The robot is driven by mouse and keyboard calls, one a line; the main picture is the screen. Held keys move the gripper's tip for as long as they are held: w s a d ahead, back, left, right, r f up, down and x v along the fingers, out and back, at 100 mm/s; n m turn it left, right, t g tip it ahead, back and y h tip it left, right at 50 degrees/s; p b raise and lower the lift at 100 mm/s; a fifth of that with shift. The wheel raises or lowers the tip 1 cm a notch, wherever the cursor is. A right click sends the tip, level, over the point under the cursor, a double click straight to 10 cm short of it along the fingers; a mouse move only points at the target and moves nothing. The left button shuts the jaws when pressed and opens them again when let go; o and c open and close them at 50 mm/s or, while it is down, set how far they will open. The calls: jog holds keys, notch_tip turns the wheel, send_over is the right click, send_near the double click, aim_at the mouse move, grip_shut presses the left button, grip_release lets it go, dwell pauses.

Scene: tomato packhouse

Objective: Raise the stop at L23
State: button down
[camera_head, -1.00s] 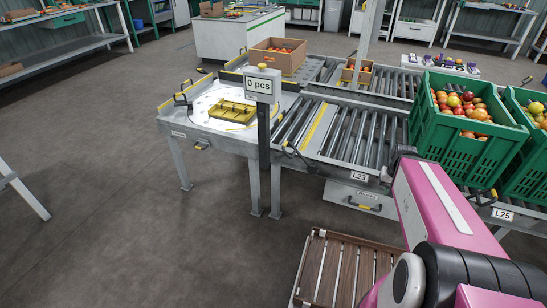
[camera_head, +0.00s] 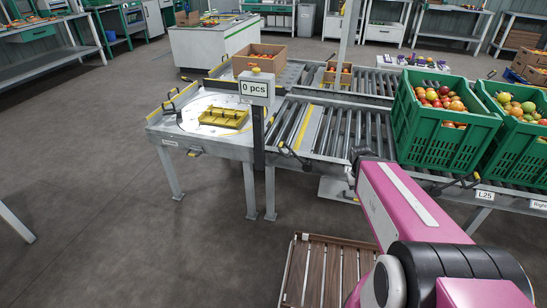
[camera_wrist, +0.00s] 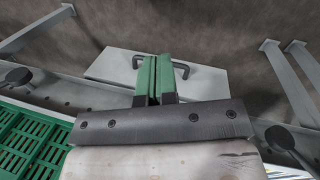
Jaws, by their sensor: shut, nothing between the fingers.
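The L23 label is hidden behind my pink arm in the head view. A black lever with a yellow end (camera_head: 288,151) sits at the conveyor's front edge, left of my arm; I cannot tell whether it is the L23 stop. Another lever (camera_head: 456,186) is right of my arm, near the L25 label (camera_head: 485,195). Dark round-ended parts show at the left (camera_wrist: 20,76) and right (camera_wrist: 280,136).
A green crate of tomatoes (camera_head: 440,135) stands on the roller conveyor (camera_head: 345,130) right of my arm, another beside it. A turntable station (camera_head: 180,125) with a "0 pcs" sign (camera_head: 254,88) is at left. A slatted wooden surface (camera_head: 325,275) lies below.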

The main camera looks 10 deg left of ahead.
jog(key=w+a+f+n+t+h, duration=0.1)
jog(key=w+a+n+t+h, duration=0.1)
jog(key=a+n+t+h, duration=0.3)
jog(key=w+a+f+n+h, duration=0.1)
jog(key=w+a+n+h, duration=0.15)
jog(key=a, duration=0.45)
jog(key=w+a+f+n+t+h, duration=0.1)
jog(key=a+n+t+h, duration=0.25)
jog(key=a, duration=0.25)
jog(key=s+a+n+t+y, duration=0.1)
jog(key=s+a+n+t, duration=0.2)
jog(key=a, duration=0.9)
jog(key=s+a+n+t+y, duration=0.2)
jog(key=s+a+n+t, duration=0.1)
jog(key=a+n+t, duration=0.4)
jog(key=a+t, duration=0.3)
jog(key=a, duration=0.2)
jog(key=shift+s+a+r+y, duration=0.15)
jog(key=shift+a+r+y, duration=0.1)
jog(key=shift+r+y, duration=0.1)
jog(key=shift+t, duration=0.25)
jog(key=s+d+r+x, duration=0.1)
jog(key=x, duration=1.2)
jog(key=shift+s+r, duration=0.35)
jog(key=shift+r, duration=0.05)
